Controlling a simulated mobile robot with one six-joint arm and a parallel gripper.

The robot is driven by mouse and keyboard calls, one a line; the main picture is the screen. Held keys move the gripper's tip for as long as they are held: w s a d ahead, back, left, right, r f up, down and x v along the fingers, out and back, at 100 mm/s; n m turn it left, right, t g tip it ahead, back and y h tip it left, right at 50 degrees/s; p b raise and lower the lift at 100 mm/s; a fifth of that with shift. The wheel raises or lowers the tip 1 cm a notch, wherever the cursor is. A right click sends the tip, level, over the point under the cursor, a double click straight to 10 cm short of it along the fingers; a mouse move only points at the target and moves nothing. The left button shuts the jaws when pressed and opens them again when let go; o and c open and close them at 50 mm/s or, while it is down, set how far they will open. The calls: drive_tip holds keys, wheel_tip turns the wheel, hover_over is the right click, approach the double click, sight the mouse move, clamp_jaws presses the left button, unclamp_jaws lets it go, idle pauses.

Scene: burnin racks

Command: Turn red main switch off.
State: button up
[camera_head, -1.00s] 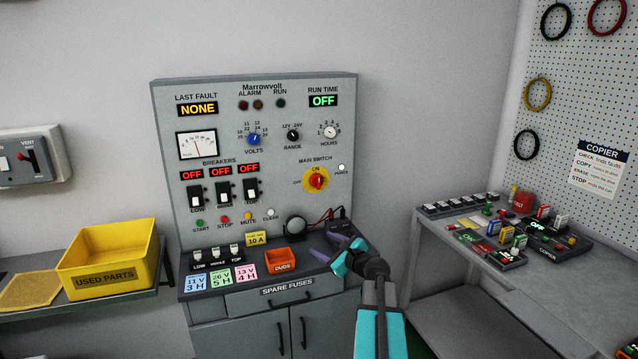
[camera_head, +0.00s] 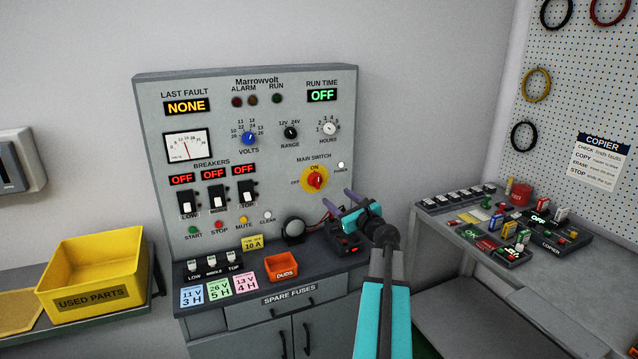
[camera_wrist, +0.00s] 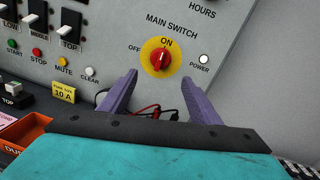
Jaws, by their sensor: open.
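The red main switch (camera_head: 316,180) is a rotary knob on a yellow disc on the grey Marrowvolt panel (camera_head: 215,120). Its marks read ON above and OFF to the left. In the wrist view the red knob (camera_wrist: 160,59) stands upright, in line with ON. My gripper (camera_head: 338,200) is open and empty, below and to the right of the switch in the head view. In the wrist view its two purple fingers (camera_wrist: 158,85) are spread, with the knob above and between their tips. The fingers look apart from the knob.
The white POWER lamp (camera_wrist: 204,59) is right of the switch. Red and black leads (camera_wrist: 150,110) lie below the fingers. Breakers (camera_head: 216,197) and small buttons are to the left. An orange DUDS bin (camera_head: 282,268) stands on the ledge. A bench with parts (camera_head: 500,225) is at right.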

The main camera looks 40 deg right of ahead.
sight(319, 182)
drive_tip(key=shift+w+d, duration=0.1)
drive_tip(key=shift+w, duration=0.1)
drive_tip(key=shift+p+x, duration=2.05)
drive_tip(key=shift+x, duration=4.65)
drive_tip(key=c, duration=1.1)
drive_tip(key=shift+o, duration=0.2)
